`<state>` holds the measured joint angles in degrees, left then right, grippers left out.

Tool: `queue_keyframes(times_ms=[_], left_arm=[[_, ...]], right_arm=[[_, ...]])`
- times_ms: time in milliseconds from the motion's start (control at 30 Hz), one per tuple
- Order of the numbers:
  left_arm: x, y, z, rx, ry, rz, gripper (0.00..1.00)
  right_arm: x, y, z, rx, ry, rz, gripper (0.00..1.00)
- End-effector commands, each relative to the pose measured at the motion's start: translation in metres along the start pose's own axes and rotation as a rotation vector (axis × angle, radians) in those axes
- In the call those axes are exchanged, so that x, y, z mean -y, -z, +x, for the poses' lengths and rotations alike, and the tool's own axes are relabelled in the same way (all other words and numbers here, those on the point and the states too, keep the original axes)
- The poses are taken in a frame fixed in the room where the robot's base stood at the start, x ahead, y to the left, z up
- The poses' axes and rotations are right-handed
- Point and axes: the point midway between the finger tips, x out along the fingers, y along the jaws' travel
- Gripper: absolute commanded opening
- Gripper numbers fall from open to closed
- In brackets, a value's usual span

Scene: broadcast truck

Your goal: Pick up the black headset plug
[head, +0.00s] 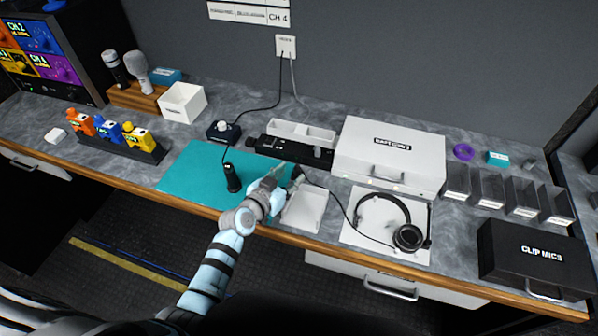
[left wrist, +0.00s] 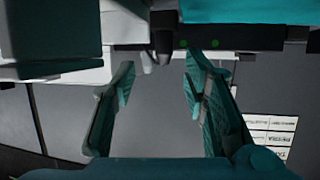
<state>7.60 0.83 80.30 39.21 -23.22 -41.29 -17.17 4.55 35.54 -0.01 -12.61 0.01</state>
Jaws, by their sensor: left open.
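The headset (head: 407,236), black with a padded earcup, lies on a white mat (head: 352,236) right of centre. Its thin cable runs left to a small dark plug (head: 297,173) beside my left gripper (head: 284,174), which partly hides it. My left gripper is open, over the right edge of the teal mat (head: 180,178). In the left wrist view a dark plug-like piece (left wrist: 163,35) shows beyond the open, empty fingers (left wrist: 160,75), roughly in line with the gap. I cannot tell whether a finger touches it. My right gripper is not seen.
A black device strip (head: 262,142) lies behind the gripper, with a white tray (head: 304,209) to its right. A black cylinder (head: 233,179) on a cable stands on the teal mat. A white case (head: 390,152) is behind the headset. The mat's left part is clear.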

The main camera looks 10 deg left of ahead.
Motion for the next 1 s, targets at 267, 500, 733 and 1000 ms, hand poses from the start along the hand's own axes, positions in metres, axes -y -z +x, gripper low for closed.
queue_keyframes(times_ms=[267, 500, 733, 1000], left_arm=[[0.004, -0.004, 0.041, 0.001, 0.001, 0.001, 0.4], [0.004, -0.003, 0.04, 0.001, 0.001, 0.001, 0.28], [0.004, -0.003, 0.04, 0.001, 0.001, 0.001, 0.0], [0.004, -0.001, 0.039, 0.0, 0.001, 0.001, 0.0]], right_arm=[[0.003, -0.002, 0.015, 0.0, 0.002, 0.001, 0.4], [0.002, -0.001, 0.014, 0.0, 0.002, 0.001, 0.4], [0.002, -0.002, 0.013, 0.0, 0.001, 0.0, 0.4], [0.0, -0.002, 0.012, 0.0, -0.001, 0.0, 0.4]])
